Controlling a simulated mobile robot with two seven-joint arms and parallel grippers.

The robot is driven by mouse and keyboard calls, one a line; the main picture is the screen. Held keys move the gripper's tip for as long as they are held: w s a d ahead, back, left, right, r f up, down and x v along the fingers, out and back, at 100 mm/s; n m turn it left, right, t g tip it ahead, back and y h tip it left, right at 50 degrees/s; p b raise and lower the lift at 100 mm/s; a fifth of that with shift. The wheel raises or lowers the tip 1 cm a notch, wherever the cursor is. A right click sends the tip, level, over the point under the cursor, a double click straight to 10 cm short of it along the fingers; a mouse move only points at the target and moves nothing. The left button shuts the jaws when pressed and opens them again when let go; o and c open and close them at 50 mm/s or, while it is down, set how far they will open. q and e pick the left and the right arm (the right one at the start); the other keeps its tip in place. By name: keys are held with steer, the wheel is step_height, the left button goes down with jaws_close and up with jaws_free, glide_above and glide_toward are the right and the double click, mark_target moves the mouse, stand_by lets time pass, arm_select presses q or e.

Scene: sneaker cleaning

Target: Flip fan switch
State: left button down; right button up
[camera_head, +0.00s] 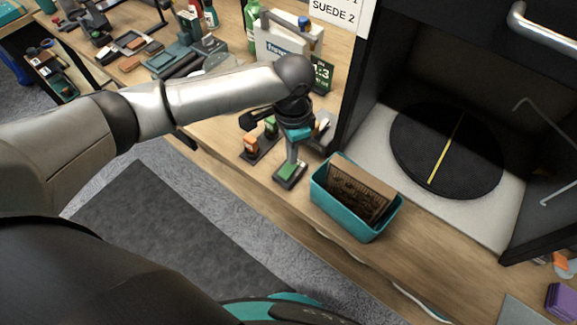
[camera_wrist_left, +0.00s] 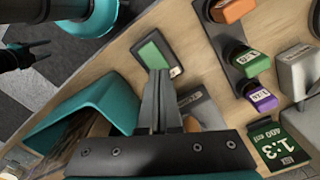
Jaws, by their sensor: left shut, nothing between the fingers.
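The switch is a green rocker in a small dark base (camera_head: 290,172) near the table's front edge, left of the teal bin. In the left wrist view the green rocker (camera_wrist_left: 154,54) shows just beyond the fingertips. My left gripper (camera_head: 292,155) points down at the switch from above. It is shut and empty, and its fingertips (camera_wrist_left: 160,74) overlap the near edge of the switch in the picture. I cannot tell whether they touch it. A dark gripper-like part, probably my right gripper (camera_wrist_left: 28,55), shows at the left of the wrist view.
A teal bin (camera_head: 340,222) with a brown item inside stands close right of the switch. A rack with orange and green-topped pieces (camera_head: 260,140) stands to its left. A dark booth with a black turntable (camera_head: 446,150) is at right. Bottles and tools crowd the back.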

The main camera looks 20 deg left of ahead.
arm_select(q)
steer(key=shift+f+b, duration=0.3)
steer(key=shift+f, duration=0.75)
stand_by(0.4)
step_height(320, 180, up, 7)
steer(key=p, duration=0.9)
steer(key=shift+r, duration=0.15)
steer(key=shift+s, duration=0.1)
stand_by(0.3)
